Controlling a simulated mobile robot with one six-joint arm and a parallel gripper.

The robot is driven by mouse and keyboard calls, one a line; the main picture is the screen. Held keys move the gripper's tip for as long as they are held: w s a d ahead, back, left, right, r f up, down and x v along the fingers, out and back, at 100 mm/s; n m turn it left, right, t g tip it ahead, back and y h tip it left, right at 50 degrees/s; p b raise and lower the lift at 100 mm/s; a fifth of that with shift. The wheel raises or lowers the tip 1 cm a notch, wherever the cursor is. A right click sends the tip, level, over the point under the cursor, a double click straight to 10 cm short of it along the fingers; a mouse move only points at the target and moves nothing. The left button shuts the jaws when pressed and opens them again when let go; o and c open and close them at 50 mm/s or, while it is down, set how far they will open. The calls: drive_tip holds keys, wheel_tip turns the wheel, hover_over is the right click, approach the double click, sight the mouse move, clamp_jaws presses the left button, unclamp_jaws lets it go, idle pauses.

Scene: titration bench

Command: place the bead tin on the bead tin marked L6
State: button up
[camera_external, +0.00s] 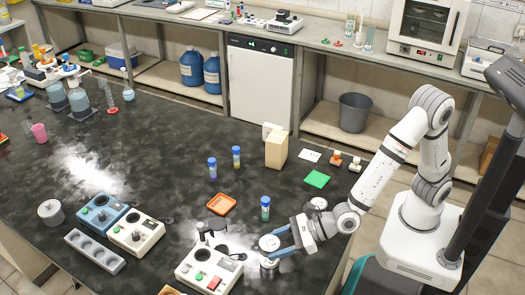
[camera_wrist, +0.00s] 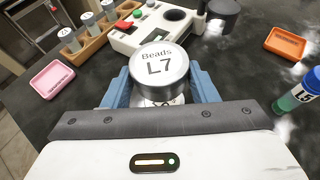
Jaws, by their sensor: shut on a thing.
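A silver bead tin marked L7 (camera_wrist: 158,62) sits between the blue fingers of my gripper (camera_wrist: 160,84), which is shut on it. In the external view my gripper (camera_external: 272,244) holds this tin (camera_external: 269,242) upright by its sides. Another tin (camera_external: 268,263) shows directly below it; whether the two touch is hard to tell. A bit of white label with dark lettering (camera_wrist: 161,101) shows under the held tin in the wrist view, but its mark is not readable. Another tin (camera_external: 318,204) stands behind my gripper, near my wrist.
A white instrument (camera_external: 210,268) stands just left of the tins. A pink tray (camera_wrist: 52,79) and a wooden rack of vials (camera_wrist: 88,40) show in the wrist view.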

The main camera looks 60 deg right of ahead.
drive_tip(key=shift+f, duration=2.35)
drive_tip(key=shift+f, duration=0.1)
drive_tip(key=o, duration=1)
drive_tip(key=v, duration=1.2)
drive_tip(key=shift+d, duration=0.15)
